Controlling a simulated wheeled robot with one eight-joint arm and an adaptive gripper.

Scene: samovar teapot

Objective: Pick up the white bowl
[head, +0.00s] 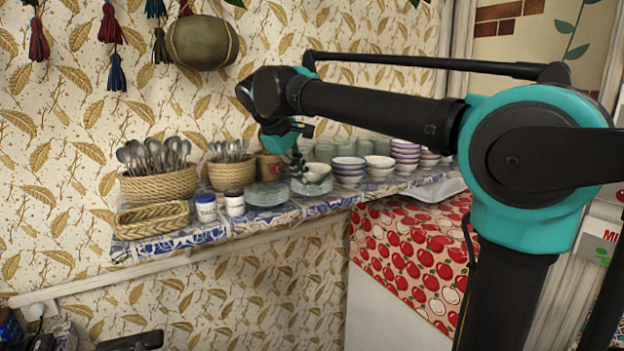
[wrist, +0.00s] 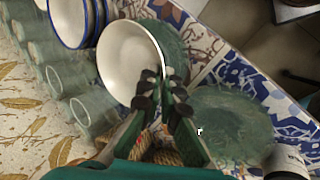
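The fingers are close together and look shut on the rim. In the head view the bowl (head: 316,171) shows just right of my gripper (head: 297,170), above a stack of plates on the shelf. The fingers hide part of the rim, and I cannot tell whether the bowl touches what is under it.
The tiled shelf (head: 205,236) holds stacked blue-rimmed bowls (head: 348,172) right of the white bowl, green glasses (wrist: 92,108) behind, and green plates (head: 266,194) to the left. Baskets of spoons (head: 160,186) and small jars (head: 235,204) stand further left. The wall is close behind.

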